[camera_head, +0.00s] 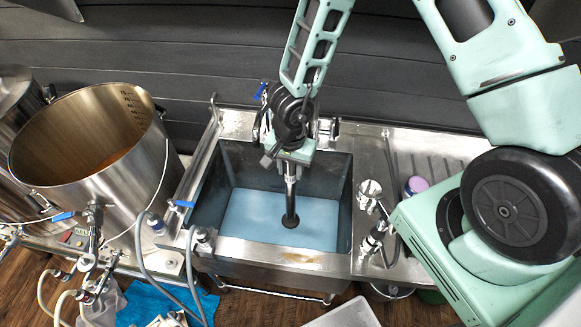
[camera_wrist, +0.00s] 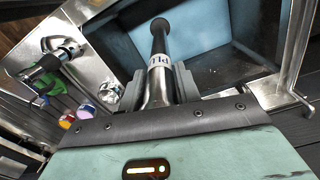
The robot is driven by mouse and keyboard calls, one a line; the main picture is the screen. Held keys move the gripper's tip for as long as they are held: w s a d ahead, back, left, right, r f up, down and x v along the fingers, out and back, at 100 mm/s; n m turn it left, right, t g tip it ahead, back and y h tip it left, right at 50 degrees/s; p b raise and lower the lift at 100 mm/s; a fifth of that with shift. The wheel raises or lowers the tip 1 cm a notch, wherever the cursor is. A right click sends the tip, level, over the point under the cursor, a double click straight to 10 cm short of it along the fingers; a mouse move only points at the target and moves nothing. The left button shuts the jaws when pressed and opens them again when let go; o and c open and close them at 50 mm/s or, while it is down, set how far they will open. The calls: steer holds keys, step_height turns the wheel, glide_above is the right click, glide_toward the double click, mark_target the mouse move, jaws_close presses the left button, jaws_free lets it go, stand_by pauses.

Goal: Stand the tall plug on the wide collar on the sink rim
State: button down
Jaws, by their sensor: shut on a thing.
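My gripper (camera_head: 291,172) is shut on a tall metal plug with a black, flared end (camera_head: 290,219). It holds the plug roughly upright, black end down, over the sink basin (camera_head: 277,255). In the wrist view, my gripper (camera_wrist: 160,88) grips the metal shaft of the plug (camera_wrist: 160,60), which has a pale band of partly legible lettering. A bright round metal fitting (camera_head: 368,189) stands on the sink's right rim, with another metal fitting (camera_head: 374,238) nearer the front. I cannot tell for sure which is the wide collar. The plug is apart from both fittings.
A large steel pot (camera_head: 95,140) stands left of the sink. Hoses (camera_head: 180,262) and a fitting (camera_head: 203,239) crowd the front left rim. A purple-topped container (camera_head: 417,185) stands on the right drainboard. In the wrist view, a black-and-green fitting (camera_wrist: 42,68) lies near the rim.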

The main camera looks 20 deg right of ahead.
steer(key=shift+r+p, duration=0.4)
steer(key=shift+r, duration=0.4)
step_height(320, 180, up, 10)
steer(key=shift+w+r+b, duration=0.1)
steer(key=shift+b, duration=0.3)
steer(key=shift+r, duration=0.55)
